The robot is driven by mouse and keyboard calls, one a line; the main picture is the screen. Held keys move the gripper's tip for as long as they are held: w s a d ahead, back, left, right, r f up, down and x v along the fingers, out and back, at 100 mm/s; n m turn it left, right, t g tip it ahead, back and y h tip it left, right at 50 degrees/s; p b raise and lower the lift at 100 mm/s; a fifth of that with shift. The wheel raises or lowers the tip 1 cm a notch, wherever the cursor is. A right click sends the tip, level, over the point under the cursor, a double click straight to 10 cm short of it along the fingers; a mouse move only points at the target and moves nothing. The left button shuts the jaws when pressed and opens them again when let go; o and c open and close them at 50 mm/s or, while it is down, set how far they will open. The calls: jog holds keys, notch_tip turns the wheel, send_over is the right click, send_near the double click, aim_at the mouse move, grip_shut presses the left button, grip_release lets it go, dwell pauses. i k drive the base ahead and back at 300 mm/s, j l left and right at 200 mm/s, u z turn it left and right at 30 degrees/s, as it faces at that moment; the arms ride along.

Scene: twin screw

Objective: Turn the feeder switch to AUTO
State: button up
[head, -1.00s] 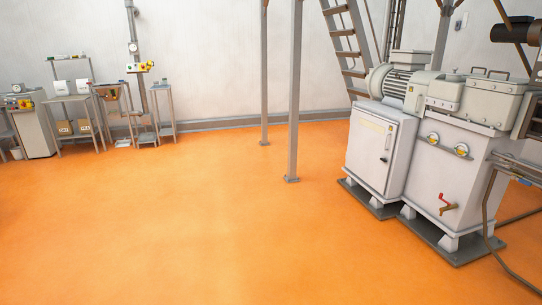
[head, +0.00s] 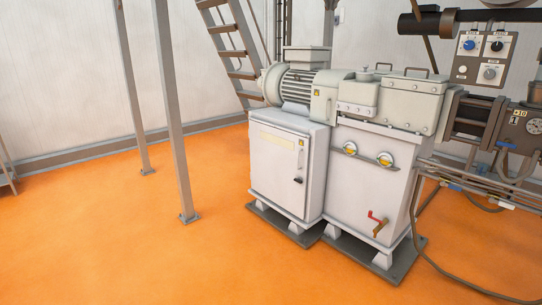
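A grey control box (head: 484,57) is mounted at the upper right of the head view, above the extruder barrel. It carries a blue knob (head: 468,45) on the left plate, a black knob (head: 497,46) on the right plate and a light grey knob (head: 489,73) below. The labels are too small to read, so I cannot tell which knob is the feeder switch or where it points. My gripper is not in view.
The grey machine with motor (head: 298,88) and white cabinet (head: 287,165) stands on dark base plates at centre right. Pipes and a hose (head: 432,268) run along its right side. Steel posts (head: 172,125) and a stair (head: 232,50) stand behind left. The orange floor (head: 110,245) in front is clear.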

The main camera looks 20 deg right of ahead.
aim_at(496, 46)
jog(key=i+l+z, duration=0.15)
jog(key=i+z, duration=0.65)
jog(key=i+l+u, duration=0.15)
jog(key=i+l, duration=0.55)
jog(key=i, duration=0.15)
jog(key=i+l, duration=0.15)
jog(key=l, duration=0.15)
jog(key=i+l+u, duration=0.15)
jog(key=l, duration=0.2)
jog(key=i+l, duration=0.1)
jog(key=l, duration=0.2)
jog(key=i+l+u, duration=0.1)
jog(key=l, duration=0.25)
